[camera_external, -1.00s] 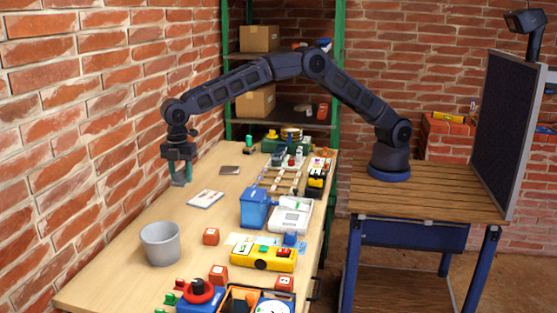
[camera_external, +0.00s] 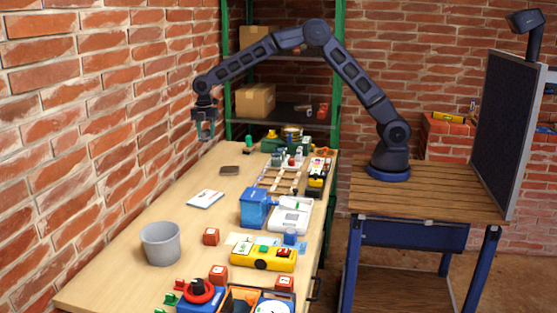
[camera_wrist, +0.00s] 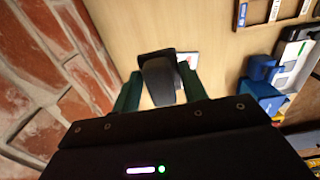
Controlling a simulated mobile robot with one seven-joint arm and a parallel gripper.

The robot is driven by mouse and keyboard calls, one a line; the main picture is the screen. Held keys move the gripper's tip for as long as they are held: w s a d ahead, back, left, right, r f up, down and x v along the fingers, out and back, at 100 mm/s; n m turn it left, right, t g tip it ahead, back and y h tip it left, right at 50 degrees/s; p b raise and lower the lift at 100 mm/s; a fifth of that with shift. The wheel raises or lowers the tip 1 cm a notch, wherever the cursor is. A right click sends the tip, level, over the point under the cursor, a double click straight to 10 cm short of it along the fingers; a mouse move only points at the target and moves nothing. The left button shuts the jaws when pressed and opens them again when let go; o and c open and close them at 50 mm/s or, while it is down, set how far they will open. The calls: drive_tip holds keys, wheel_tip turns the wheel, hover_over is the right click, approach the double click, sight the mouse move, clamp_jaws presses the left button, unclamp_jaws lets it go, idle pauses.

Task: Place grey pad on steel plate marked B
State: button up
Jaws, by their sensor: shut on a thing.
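My gripper (camera_external: 205,132) hangs above the far left part of the table, with its teal fingers pointing down. It is shut on the grey pad (camera_wrist: 160,80), a dark grey piece between the fingers in the wrist view. In the external view the pad is too small to make out clearly.
A white booklet (camera_external: 205,200) lies nearer on the table (camera_external: 130,278). A grey bucket (camera_external: 160,243), a blue bin (camera_external: 254,208) and a yellow box (camera_external: 263,257) stand closer. A brick wall (camera_external: 70,130) runs along the left.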

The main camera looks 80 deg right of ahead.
hover_over(230, 169)
wheel_tip(230, 169, down, 20)
idle(0.5)
drive_tip(key=o, duration=1)
drive_tip(key=shift+f, duration=0.1)
